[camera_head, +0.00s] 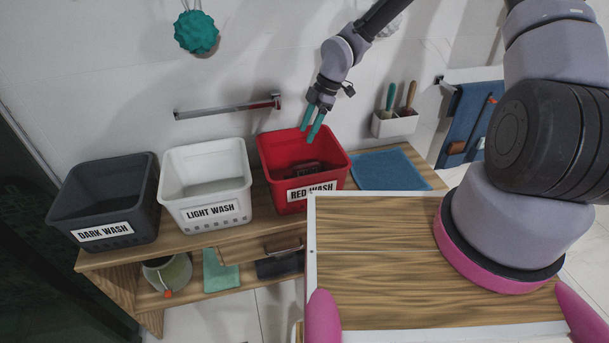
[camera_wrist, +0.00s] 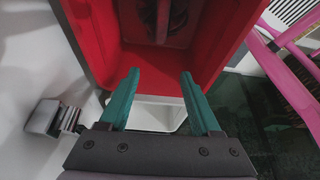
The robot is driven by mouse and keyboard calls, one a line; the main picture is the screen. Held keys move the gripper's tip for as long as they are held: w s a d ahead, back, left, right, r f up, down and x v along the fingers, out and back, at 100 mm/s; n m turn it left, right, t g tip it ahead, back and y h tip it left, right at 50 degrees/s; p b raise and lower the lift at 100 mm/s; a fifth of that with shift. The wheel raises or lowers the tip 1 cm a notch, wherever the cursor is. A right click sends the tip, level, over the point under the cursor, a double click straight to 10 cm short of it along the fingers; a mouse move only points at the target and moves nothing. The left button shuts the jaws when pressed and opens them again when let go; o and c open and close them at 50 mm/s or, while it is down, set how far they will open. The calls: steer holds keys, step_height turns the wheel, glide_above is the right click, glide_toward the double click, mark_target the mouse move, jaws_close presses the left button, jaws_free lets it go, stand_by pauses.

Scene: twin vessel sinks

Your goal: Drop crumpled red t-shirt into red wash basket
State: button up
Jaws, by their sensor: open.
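The red wash basket (camera_head: 338,162), labelled RED WASH, stands at the right end of the row of baskets on the wooden bench. Its red inside wall fills the upper middle of the wrist view (camera_wrist: 92,40). My gripper (camera_head: 311,135), with teal fingers, is above the basket opening, pointing down. In the wrist view my gripper (camera_wrist: 160,75) is open, with nothing between the fingers. A dark red crumpled shape, which looks like the t-shirt (camera_head: 306,170), lies inside the red basket; it also shows in the wrist view (camera_wrist: 165,18). Its outline is shadowed.
The white light wash basket (camera_head: 207,179) and dark grey dark wash basket (camera_head: 106,199) stand to the left. A blue cloth (camera_head: 391,170) lies right of the red basket. A towel bar (camera_head: 228,108) and white holder (camera_head: 394,122) are on the wall behind.

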steer(key=v, duration=0.9)
steer(key=shift+r, duration=0.4)
steer(key=shift+d, duration=0.15)
steer(key=s+d+r+m+t+h, duration=0.2)
steer(key=s+d+r+m, duration=0.1)
steer(key=d+r+m, duration=0.4)
steer(key=s+d+r+m+t+h, duration=0.1)
steer(key=s+d+r+m+h, duration=0.1)
steer(key=d+r+m, duration=0.5)
steer(key=s+d+r+m+t+y, duration=0.1)
steer(key=s+d+r+m+t, duration=0.1)
steer(key=s+r+m, duration=0.4)
steer(key=s+d+r+m+t, duration=0.3)
steer(key=s+d+r+m, duration=0.2)
steer(key=s+r, duration=0.4)
step_height(320, 180, up, 4)
steer(key=shift+s+f+m+t+y, duration=0.2)
steer(key=shift+s+m+t+y, duration=0.1)
steer(key=shift+s+m+y, duration=0.15)
steer(key=shift+w, duration=0.1)
